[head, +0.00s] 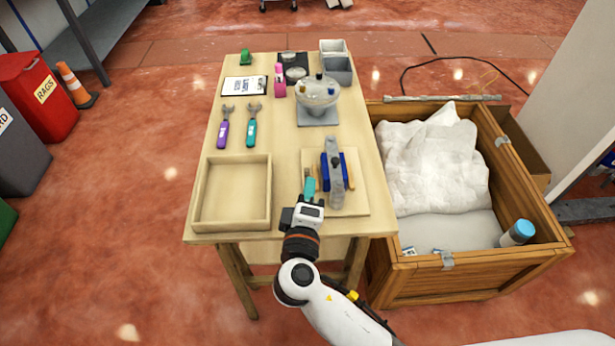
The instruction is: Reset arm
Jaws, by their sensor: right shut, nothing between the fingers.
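My right arm comes in from the lower right. Its gripper (306,203) is at the front edge of the wooden table (285,160), over the near left corner of a light board (355,200). The gripper is shut with nothing in it. A small teal piece (309,187) shows just beyond it; I cannot tell whether the two touch. On the board stand a blue holder (326,172) and a grey clear-looking upright part (337,187). My left gripper is not in view.
An empty wooden tray (198,200) lies left of the gripper. Purple (223,130) and teal (251,128) wrenches, a clipboard (244,85) and a domed dispenser (317,95) are farther back. A wooden crate (480,270) with white wrapping (435,160) stands right of the table.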

